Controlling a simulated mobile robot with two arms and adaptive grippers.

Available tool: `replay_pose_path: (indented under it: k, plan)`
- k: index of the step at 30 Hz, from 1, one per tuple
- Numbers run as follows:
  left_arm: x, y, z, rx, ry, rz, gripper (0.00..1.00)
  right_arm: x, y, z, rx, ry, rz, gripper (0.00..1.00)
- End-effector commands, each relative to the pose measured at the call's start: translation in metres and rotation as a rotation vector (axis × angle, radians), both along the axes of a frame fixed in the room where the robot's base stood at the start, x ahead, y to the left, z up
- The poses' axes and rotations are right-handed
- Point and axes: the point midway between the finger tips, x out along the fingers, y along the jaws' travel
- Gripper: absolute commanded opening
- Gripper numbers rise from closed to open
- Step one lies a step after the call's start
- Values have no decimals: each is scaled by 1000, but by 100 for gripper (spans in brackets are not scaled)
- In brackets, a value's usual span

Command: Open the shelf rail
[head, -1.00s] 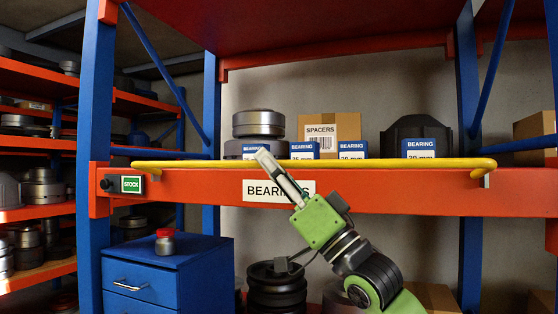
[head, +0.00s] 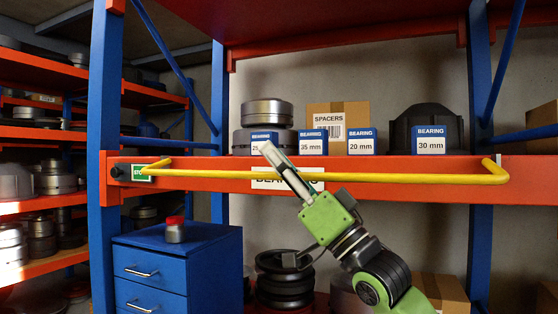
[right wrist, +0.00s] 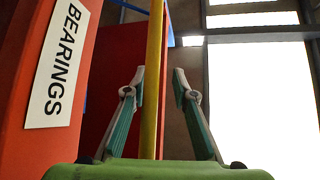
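The yellow shelf rail (head: 400,177) runs across the front of the orange beam, its bent ends reaching back to the beam's top edge. My right gripper (head: 270,153) is at the rail, left of its middle, with fingertips above the bar in the head view. In the right wrist view, its two fingers (right wrist: 159,88) stand apart and the rail (right wrist: 153,75) shows between them, nearer the left finger. I cannot tell whether it touches. My left gripper is not in view.
Behind the rail stand bearing boxes (head: 361,141), a spacers carton (head: 345,113), stacked metal rings (head: 267,113) and a dark housing (head: 400,128). The orange beam (head: 430,200) carries a BEARINGS label. A blue drawer cabinet (head: 190,270) with a small red-capped jar (head: 175,230) stands below left.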

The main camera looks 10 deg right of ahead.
Motion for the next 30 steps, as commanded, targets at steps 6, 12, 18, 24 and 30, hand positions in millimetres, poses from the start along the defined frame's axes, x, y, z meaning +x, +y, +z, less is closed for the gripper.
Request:
replay_pose_path:
  k: [6, 12, 18, 24, 30]
  plan:
    - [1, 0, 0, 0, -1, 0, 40, 0, 0, 0, 1, -1, 0, 28]
    - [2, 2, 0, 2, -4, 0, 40, -3, -2, -3, 0, -2, 0, 28]
    - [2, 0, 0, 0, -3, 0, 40, -17, -15, -23, -2, 1, 1, 28]
    - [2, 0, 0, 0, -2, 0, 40, -39, -34, -51, -2, 2, -2, 28]
    - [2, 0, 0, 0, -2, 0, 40, -56, -49, -71, -1, 2, 0, 28]
